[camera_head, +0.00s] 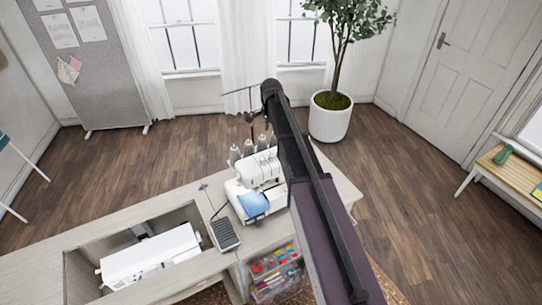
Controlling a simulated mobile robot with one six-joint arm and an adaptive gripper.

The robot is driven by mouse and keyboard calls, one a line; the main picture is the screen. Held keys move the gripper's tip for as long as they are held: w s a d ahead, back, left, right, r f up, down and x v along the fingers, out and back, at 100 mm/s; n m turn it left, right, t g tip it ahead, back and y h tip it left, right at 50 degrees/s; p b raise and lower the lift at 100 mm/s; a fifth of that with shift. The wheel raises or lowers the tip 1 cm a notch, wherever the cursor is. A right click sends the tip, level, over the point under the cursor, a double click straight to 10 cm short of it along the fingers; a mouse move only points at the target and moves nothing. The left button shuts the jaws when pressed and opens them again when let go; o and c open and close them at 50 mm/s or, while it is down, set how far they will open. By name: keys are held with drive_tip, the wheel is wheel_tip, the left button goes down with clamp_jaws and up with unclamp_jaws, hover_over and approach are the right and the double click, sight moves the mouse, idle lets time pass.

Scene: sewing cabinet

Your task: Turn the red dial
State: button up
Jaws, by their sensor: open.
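No red dial can be made out in the head view. A white serger (259,170) with several grey thread cones stands on the cabinet top, and the right part of it is hidden behind my arm. A white sewing machine (155,254) sits low in the cabinet's opening at the left, seen from above, with no dial visible on it. My dark arm runs up across the middle of the picture, past the right side of the serger. My gripper does not show.
The pale sewing cabinet (85,236) fills the lower left. A foot pedal (224,233) lies on it beside a blue piece (253,204) at the serger. A clear bin (276,274) holds colourful items below. A potted tree (330,117) stands behind; the wooden floor (420,195) is open at right.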

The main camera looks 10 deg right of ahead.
sight(271, 156)
drive_tip(key=shift+f, duration=0.1)
wheel_tip(271, 156, down, 14)
drive_tip(key=b, duration=1.3)
drive_tip(key=shift+r+b, duration=0.25)
drive_tip(key=shift+b, duration=0.1)
drive_tip(key=shift+d, duration=0.1)
clamp_jaws()
